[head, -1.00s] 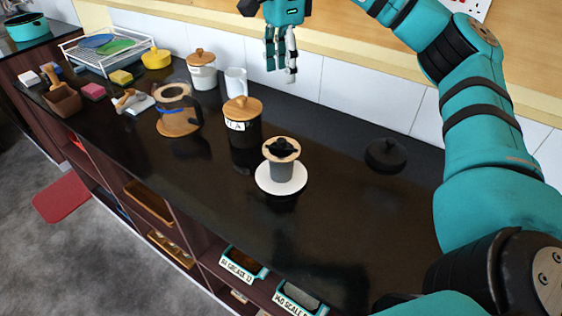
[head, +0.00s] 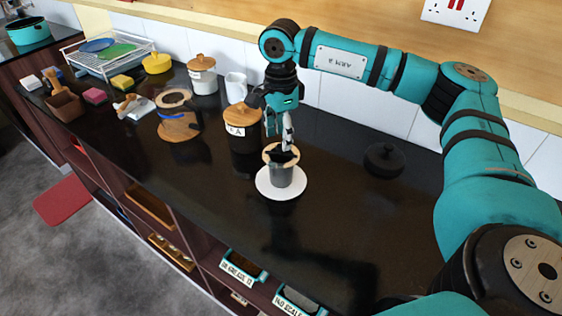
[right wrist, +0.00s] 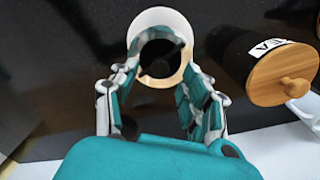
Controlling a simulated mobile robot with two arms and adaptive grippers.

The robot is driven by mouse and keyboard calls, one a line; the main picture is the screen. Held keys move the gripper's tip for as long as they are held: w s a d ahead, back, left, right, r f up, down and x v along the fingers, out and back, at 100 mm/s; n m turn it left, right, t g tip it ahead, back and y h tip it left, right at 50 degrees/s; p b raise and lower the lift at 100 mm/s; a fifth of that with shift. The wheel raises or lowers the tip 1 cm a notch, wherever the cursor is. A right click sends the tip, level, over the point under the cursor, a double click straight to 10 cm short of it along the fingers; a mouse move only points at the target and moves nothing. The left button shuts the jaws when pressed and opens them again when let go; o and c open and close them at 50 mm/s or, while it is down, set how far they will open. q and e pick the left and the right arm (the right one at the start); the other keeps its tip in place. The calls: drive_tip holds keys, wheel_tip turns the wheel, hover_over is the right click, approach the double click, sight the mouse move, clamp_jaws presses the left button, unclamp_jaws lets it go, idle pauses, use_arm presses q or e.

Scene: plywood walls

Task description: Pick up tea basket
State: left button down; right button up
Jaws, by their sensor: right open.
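The tea basket appears to be the dark piece (head: 284,157) seated in the wooden ring on top of a grey cup (head: 284,177). The cup stands upright on a round white saucer (head: 266,188). My right gripper (head: 281,138) is open, fingers pointing down, just above and partly in front of the ring. In the right wrist view the dark basket (right wrist: 160,57) shows from above inside a pale rim, with a bar across it. The open fingers (right wrist: 160,92) stand on both sides just short of it, apparently not touching. My left gripper is out of view.
A dark canister (head: 243,135) with a wooden lid stands close to the left, also seen in the right wrist view (right wrist: 283,72). A glass pot (head: 178,115) is further left. A black lid (head: 384,160) lies to the right. The front right counter is clear.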

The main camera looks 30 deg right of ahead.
wheel_tip(320, 180, down, 2)
drive_tip(key=shift+d+f, duration=0.1)
drive_tip(key=shift+f, duration=0.05)
clamp_jaws()
idle(0.5)
